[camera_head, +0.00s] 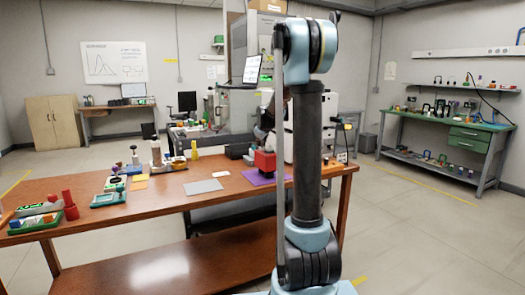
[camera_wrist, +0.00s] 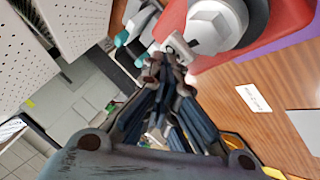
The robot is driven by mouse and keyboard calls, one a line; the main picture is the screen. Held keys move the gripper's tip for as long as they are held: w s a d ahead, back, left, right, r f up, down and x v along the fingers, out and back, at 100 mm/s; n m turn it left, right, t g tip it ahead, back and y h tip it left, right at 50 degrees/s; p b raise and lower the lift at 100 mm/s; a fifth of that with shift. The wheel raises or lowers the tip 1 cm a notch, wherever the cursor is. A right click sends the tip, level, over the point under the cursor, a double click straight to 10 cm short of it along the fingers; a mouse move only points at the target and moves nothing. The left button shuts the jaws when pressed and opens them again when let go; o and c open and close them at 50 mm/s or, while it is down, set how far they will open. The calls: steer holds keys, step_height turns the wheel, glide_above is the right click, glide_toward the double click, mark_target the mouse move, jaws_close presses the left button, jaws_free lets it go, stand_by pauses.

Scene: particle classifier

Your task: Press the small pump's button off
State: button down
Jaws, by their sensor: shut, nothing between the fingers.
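A red device (camera_head: 265,162), which looks like the small pump, stands on a purple mat (camera_head: 283,176) on the wooden table, just left of my upright arm. In the wrist view its red body (camera_wrist: 262,40) fills the upper right, with a grey-white hexagonal fitting (camera_wrist: 213,25) on it. A small white part (camera_wrist: 178,47), possibly the button, is at the tips of my gripper (camera_wrist: 166,72). My gripper is shut and empty, its fingertips very close to this part; I cannot tell whether they touch. In the head view my arm hides most of the gripper.
A large white perforated machine (camera_wrist: 60,25) stands close beside the pump. A grey sheet (camera_head: 203,187) and a small white label (camera_wrist: 253,98) lie on the table. Trays of small items (camera_head: 108,199) are at the left. The table's front middle is clear.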

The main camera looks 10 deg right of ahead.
steer(key=shift+r, duration=0.8)
steer(key=shift+r, duration=2.55)
steer(key=m+g, duration=0.2)
glide_toward(261, 148)
steer(key=s, duration=0.8)
steer(key=s+f+m+g, duration=0.15)
steer(key=s+f, duration=0.25)
steer(key=s, duration=1.1)
steer(key=s+f+m+g, duration=0.1)
steer(key=s+f, duration=0.4)
steer(key=s, duration=0.4)
steer(key=s+f+m+g, duration=0.1)
steer(key=s+f+m, duration=0.1)
steer(key=s+f, duration=0.4)
steer(key=s+d+f+m+g, duration=0.1)
steer(key=s+f, duration=0.4)
steer(key=s, duration=0.7)
steer(key=shift+m, duration=0.65)
steer(key=shift+w+f+g, duration=0.1)
steer(key=shift+f+g, duration=0.1)
steer(key=shift+g, duration=0.05)
